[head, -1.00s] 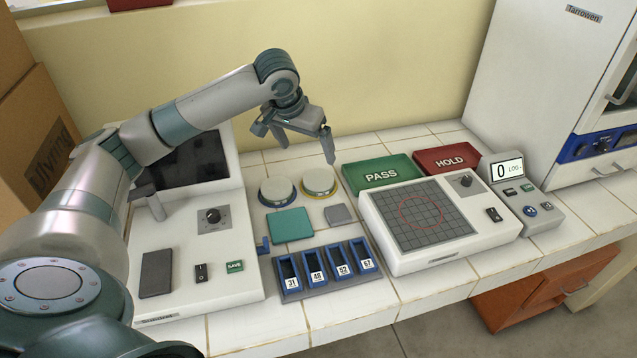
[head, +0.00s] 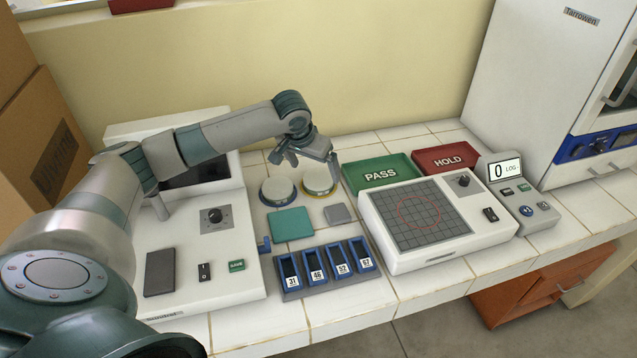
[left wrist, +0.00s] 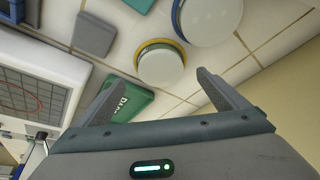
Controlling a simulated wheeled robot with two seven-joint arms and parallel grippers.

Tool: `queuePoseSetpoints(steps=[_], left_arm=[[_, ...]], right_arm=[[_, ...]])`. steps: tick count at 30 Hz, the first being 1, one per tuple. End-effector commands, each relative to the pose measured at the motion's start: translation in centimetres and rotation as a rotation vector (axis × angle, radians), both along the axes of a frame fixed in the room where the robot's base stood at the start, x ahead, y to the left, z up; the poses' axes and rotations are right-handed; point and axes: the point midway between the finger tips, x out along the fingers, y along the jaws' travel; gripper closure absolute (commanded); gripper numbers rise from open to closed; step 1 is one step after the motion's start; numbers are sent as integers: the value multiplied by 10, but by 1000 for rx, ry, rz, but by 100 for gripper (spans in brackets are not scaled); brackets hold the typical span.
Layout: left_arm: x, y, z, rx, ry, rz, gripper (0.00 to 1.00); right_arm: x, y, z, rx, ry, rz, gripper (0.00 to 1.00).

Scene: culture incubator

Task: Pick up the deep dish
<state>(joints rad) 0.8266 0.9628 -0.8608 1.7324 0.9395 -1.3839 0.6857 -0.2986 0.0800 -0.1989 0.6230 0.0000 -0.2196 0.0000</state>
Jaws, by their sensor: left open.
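Two round, pale-topped dishes stand side by side on the tiled bench: one with a blue rim (head: 277,191) and one with a yellow rim (head: 319,181). I cannot tell for sure which is the deep dish. In the left wrist view the yellow-rimmed dish (left wrist: 160,65) lies just beyond the fingertips and the blue-rimmed dish (left wrist: 208,20) is higher up, cut by the top edge. My left gripper (head: 308,163) is open and empty, above and slightly behind the yellow-rimmed dish, apart from it. My right gripper is out of view.
A green PASS tray (head: 382,176) and red HOLD tray (head: 447,160) stand right of the dishes. A teal pad (head: 291,223), a small grey block (head: 337,213) and a blue-slotted rack (head: 316,284) lie in front. A gridded device (head: 394,253) stands right.

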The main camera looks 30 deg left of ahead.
Motion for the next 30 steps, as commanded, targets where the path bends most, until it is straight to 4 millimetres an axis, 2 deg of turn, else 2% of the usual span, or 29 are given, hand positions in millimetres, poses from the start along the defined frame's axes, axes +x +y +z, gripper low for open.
queuePoseSetpoints(steps=[5,10,16,30], left_arm=[[4,1,-6,-1,2,1,7],[13,2,-24,0,2,2,7],[20,3,-44,0,1,1,7],[21,3,-47,0,0,0,7]], right_arm=[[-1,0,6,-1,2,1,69],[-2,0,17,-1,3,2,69],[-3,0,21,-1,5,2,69],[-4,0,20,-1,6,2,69]])
